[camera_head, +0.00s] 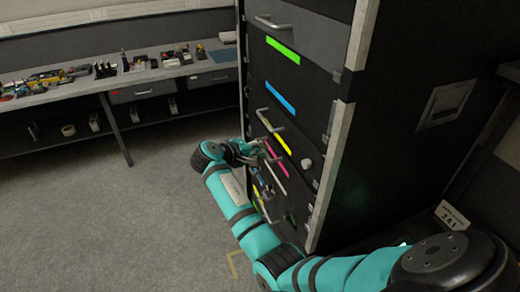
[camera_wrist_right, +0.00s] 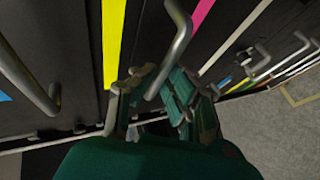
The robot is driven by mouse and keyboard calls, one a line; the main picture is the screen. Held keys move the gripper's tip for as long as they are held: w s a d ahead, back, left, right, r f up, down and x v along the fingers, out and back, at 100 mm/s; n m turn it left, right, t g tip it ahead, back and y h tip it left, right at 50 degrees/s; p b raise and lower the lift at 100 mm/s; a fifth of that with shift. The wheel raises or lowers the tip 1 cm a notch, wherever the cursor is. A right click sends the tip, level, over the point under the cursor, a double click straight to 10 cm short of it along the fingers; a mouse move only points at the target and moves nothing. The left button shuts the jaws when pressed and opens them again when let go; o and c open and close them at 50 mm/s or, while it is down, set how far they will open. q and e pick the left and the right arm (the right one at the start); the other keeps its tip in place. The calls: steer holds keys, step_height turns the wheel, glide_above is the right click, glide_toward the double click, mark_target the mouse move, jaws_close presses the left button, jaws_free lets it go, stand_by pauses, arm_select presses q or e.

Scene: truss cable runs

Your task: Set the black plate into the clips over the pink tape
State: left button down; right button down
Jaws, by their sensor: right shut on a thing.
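The pink tape (camera_head: 276,159) is a slanted strip on a black front of the tall cabinet; it also shows in the right wrist view (camera_wrist_right: 205,22). My right gripper (camera_head: 258,148) is at this front, beside the pink tape. In the right wrist view, its fingers (camera_wrist_right: 152,98) are closed around the lower end of a grey bar handle (camera_wrist_right: 180,42) between the yellow and pink strips. I cannot make out a separate black plate or the clips; the gripper and arm hide part of the front. My left gripper is not in view.
The black cabinet carries green (camera_head: 283,50), blue (camera_head: 280,100) and yellow (camera_head: 277,132) strips above the pink one. Other handles (camera_head: 271,23) stick out from its front. A workbench (camera_head: 95,88) with tools stands at the left. The grey floor (camera_head: 120,220) between is clear.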

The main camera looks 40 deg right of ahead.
steer(key=c, duration=1.3)
jaws_free()
steer(key=shift+f, duration=0.1)
